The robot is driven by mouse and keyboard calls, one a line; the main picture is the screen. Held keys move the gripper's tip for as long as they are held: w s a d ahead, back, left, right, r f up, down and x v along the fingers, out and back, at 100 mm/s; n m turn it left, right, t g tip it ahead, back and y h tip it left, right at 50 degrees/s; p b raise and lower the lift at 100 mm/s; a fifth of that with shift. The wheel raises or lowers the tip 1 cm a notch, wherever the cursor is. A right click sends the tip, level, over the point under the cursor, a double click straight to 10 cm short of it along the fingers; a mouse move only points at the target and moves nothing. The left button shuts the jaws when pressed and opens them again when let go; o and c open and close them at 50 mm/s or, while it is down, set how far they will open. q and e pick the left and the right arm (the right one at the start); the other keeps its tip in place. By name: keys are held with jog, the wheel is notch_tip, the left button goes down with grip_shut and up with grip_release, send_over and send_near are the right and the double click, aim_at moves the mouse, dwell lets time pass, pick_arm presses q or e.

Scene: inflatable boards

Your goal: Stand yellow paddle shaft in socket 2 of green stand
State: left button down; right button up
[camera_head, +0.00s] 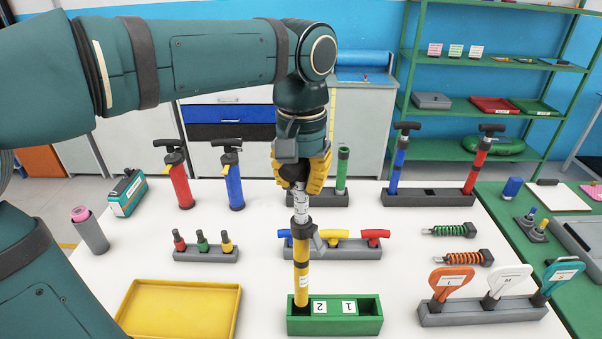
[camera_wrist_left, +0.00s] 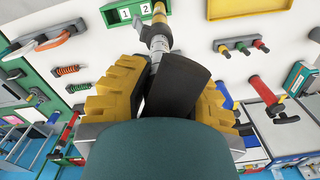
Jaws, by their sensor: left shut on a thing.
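The yellow paddle shaft (camera_head: 301,270) stands near upright, with a grey clamp and a white marked upper section. My left gripper (camera_head: 302,176) is shut on its black top end; the wrist view shows the yellow fingers (camera_wrist_left: 165,90) around the dark grip (camera_wrist_left: 178,85). The green stand (camera_head: 340,326) has labels 2 and 1, upside down in the head view. The shaft's lower end is at the left opening, beside label 2. I cannot tell how deep it sits. The stand also shows in the wrist view (camera_wrist_left: 112,16), where the shaft's lower end is cut off. My right gripper is out of view.
A yellow tray (camera_head: 180,308) lies left of the stand. A grey rack with coloured T-handles (camera_head: 340,250) stands close behind the shaft. A grey rack of orange, white and teal paddle pieces (camera_head: 482,313) stands to the right. Pumps stand farther back.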

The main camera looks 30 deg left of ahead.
aim_at(301, 222)
pick_arm(q)
jog(key=shift+f, duration=0.65)
dwell(1.6)
dwell(0.5)
jog(key=shift+f+b, duration=2.85)
jog(key=shift+f, duration=1.45)
jog(key=c, duration=0.9)
grip_release()
notch_tip(301, 222, up, 12)
jog(key=shift+r, duration=0.1)
